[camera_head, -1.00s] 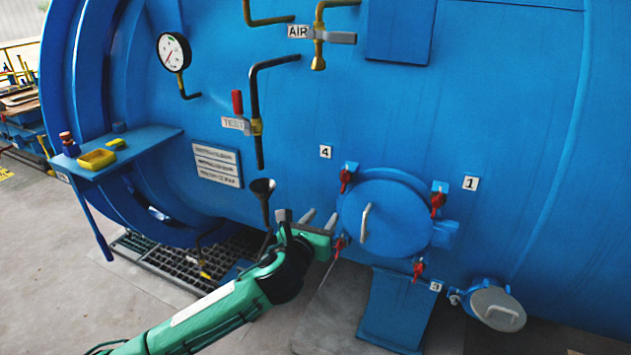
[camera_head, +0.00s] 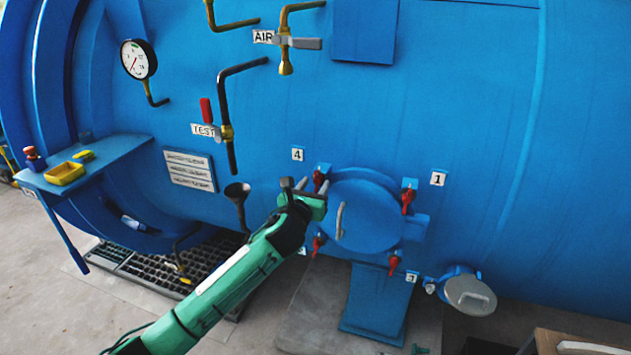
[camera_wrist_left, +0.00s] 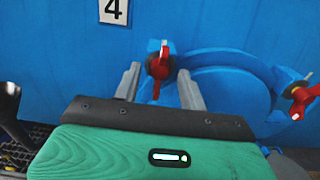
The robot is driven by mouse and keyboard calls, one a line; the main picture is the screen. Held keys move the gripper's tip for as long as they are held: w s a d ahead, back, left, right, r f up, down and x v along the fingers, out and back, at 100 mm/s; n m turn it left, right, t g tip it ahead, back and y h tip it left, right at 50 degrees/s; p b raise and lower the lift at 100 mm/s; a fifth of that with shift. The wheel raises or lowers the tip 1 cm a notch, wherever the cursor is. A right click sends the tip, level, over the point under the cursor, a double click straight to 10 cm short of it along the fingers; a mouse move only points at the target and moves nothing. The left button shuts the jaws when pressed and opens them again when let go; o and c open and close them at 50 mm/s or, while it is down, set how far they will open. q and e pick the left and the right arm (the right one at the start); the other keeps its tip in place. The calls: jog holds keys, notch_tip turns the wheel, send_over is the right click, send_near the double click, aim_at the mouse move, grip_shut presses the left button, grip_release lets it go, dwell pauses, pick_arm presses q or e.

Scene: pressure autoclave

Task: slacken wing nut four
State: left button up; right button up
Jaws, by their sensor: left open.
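Wing nut four (camera_head: 319,180) is red and sits at the upper left of the round blue hatch door (camera_head: 366,215), just below the label 4 (camera_head: 297,154). My left gripper (camera_head: 314,186) is at this nut, with its jaws open. In the left wrist view the nut (camera_wrist_left: 159,66) shows between the two grey fingers (camera_wrist_left: 160,85), one on each side, with visible gaps. The label 4 (camera_wrist_left: 114,11) is above left there. I cannot tell how deep the nut sits between the fingers. My right gripper is not in view.
Other red wing nuts sit at the door's upper right (camera_head: 408,197), lower left (camera_head: 318,244) and lower right (camera_head: 394,264). A grey door handle (camera_head: 340,220) stands close to my gripper. A black funnel (camera_head: 238,194) is to its left.

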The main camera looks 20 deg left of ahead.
pick_arm(q)
jog(key=shift+w, duration=0.65)
grip_shut()
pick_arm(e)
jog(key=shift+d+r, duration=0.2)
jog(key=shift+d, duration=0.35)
